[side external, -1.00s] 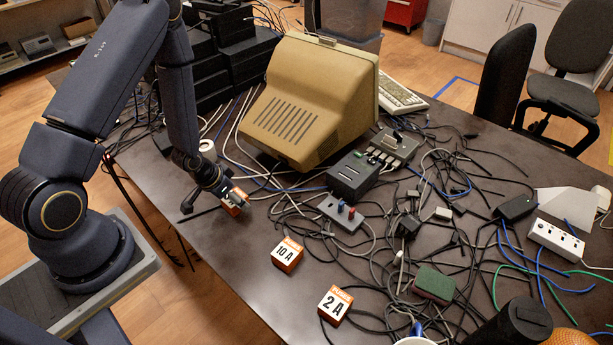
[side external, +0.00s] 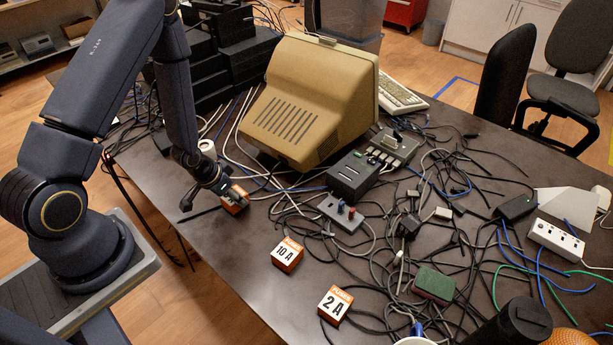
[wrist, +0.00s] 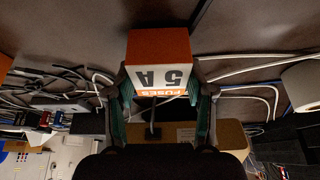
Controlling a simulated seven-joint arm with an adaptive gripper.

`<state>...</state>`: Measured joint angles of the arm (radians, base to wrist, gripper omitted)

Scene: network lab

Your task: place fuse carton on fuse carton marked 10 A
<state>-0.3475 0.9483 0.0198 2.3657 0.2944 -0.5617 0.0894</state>
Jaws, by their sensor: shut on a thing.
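My gripper (side external: 232,194) is shut on an orange and white fuse carton (side external: 234,206) at the left part of the table. In the wrist view this fuse carton (wrist: 158,58) reads 5 A, upside down, between the two fingers. Whether it touches the table I cannot tell. The fuse carton marked 10 A (side external: 287,256) stands on the table, to the right of and nearer the camera than my gripper, with its top clear. Another fuse carton, marked 2 A (side external: 335,306), stands further to the front right.
A beige monitor (side external: 312,103) stands behind my gripper. Cables and a grey block with red and blue terminals (side external: 341,213) lie to the right of it. A white roll (side external: 207,149) is behind. The table (side external: 225,258) is bare left of the 10 A carton.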

